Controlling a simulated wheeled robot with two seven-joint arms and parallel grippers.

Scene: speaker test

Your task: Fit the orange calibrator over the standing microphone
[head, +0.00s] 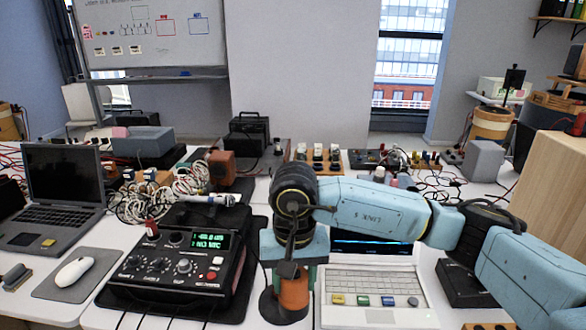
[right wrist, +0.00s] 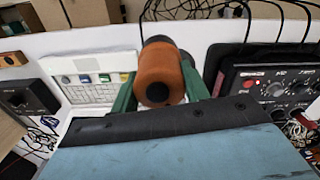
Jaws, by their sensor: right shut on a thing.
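The orange calibrator (head: 294,293) is between the green fingers of my right gripper (head: 293,277), at the front of the table. In the right wrist view it is an orange cylinder (right wrist: 157,72) with a dark hole in its near end, and my right gripper (right wrist: 160,84) is shut on it. A dark round base (head: 271,305) shows just below and beside the calibrator. The standing microphone cannot be made out; the gripper and calibrator may hide it. I cannot tell whether the calibrator touches the base. My left gripper is not in view.
A black device with a green display (head: 184,261) stands close on the left. A pale keyboard unit (head: 372,296) is close on the right. A laptop (head: 62,180), a mouse (head: 74,272) and coiled white cables (head: 150,198) lie further left. A wooden box (head: 552,190) is at right.

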